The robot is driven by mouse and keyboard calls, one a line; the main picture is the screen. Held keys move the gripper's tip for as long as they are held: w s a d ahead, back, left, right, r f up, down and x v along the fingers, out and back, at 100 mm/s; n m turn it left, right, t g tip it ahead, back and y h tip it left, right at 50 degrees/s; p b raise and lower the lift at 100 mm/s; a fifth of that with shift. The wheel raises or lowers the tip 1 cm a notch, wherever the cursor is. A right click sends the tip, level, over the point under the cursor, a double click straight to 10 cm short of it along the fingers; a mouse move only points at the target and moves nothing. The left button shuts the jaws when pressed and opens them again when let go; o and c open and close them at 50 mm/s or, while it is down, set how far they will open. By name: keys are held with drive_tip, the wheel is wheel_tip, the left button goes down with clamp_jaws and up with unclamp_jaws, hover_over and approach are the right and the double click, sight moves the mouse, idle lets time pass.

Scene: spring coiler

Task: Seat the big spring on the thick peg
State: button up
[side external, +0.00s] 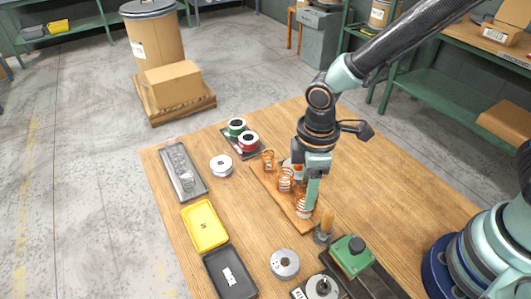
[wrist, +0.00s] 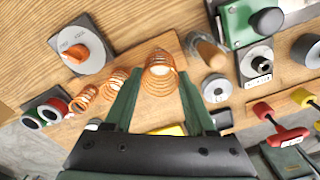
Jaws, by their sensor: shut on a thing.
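The big spring (side external: 303,206) is a copper coil at the near end of a row on a wooden board (side external: 291,216). My gripper (side external: 311,202) points down and is shut on it. In the wrist view the spring (wrist: 159,78) stands between my two green fingers, its top coils clear. I cannot tell whether it touches the board. A wooden cylinder (side external: 327,220) stands beside the board. I cannot tell which is the thick peg.
Two smaller springs (side external: 286,179) (side external: 268,160) stand farther along the board. A green box (side external: 350,253) with a black knob and a silver disc (side external: 285,263) are near. A yellow bin (side external: 205,226) lies left. The table's right side is fairly clear.

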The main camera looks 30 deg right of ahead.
drive_tip(key=shift+f, duration=1.25)
idle(0.8)
drive_tip(key=o, duration=1.2)
drive_tip(key=shift+r, duration=5.65)
